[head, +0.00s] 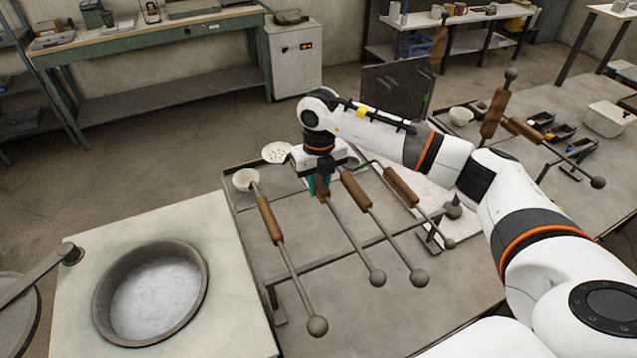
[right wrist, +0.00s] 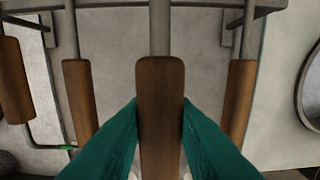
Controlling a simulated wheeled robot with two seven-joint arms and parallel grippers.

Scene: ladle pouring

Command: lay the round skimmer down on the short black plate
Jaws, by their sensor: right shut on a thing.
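The round skimmer's pale head with small holes (head: 276,152) shows in the head view, just beyond the rack at its far left. My right gripper (head: 318,185) is over the rack, shut on a brown wooden handle (right wrist: 160,105). In the right wrist view its green fingers (right wrist: 160,135) press both sides of that handle. The handle lines up with the skimmer head, though my gripper hides the join. Its rod runs toward the near side and ends in a ball (head: 377,278). I cannot surely pick out the short black plate. My left gripper is not in view.
A ladle with a white bowl (head: 246,179) lies left of the held tool. Two more wooden handles (head: 355,188) (head: 400,186) lie close on its right. A round pot of pale melt (head: 155,295) is at lower left. A dark upright panel (head: 390,90) stands behind my arm.

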